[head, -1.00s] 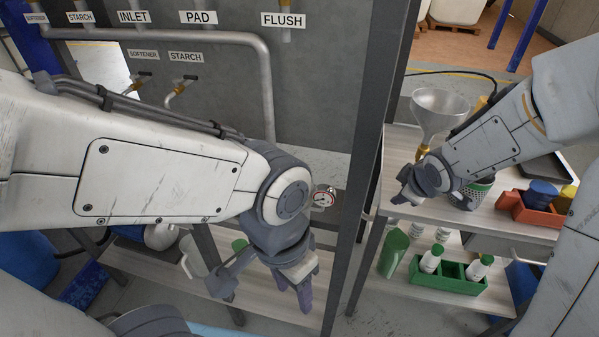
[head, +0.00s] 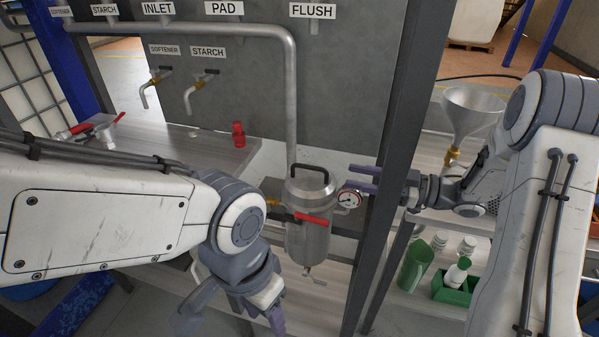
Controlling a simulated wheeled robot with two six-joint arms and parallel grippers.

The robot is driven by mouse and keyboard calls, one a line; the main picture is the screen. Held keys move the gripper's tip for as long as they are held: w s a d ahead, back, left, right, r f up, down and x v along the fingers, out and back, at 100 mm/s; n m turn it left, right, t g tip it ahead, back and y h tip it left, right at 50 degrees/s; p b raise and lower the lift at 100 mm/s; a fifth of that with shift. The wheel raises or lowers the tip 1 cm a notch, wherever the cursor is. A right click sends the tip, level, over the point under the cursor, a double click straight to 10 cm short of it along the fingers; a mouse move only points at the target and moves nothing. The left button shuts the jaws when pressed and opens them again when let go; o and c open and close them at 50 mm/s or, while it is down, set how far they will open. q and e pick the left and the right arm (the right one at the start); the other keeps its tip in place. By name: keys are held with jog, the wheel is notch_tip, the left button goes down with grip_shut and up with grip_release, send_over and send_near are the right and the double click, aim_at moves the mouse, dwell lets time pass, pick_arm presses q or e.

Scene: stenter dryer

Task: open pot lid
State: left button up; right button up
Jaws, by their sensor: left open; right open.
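The pot is a steel cylinder (head: 307,240) in the middle of the head view, below the FLUSH label. Its domed lid (head: 309,187) sits on top, with a black arched handle (head: 311,171). A round pressure gauge (head: 348,199) is on the pot's right side, and a red lever (head: 313,218) crosses its front. My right gripper (head: 354,177) is open and empty. Its fingers point left, just right of the lid handle and above the gauge. My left gripper (head: 232,318) is open, low and left of the pot, its fingers pointing down.
A dark upright post (head: 393,140) stands right of the pot, close to my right gripper. A grey pipe (head: 291,100) drops behind the pot. A steel funnel (head: 472,108) stands on the right-hand shelf. A red object (head: 238,134) is on the left table.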

aim_at(315, 168)
jog(key=p+x, duration=0.1)
jog(key=x, duration=0.9)
jog(key=shift+a+p, duration=0.15)
jog(key=shift+p, duration=0.15)
grip_shut()
jog(key=shift+w, duration=0.1)
dwell(0.9)
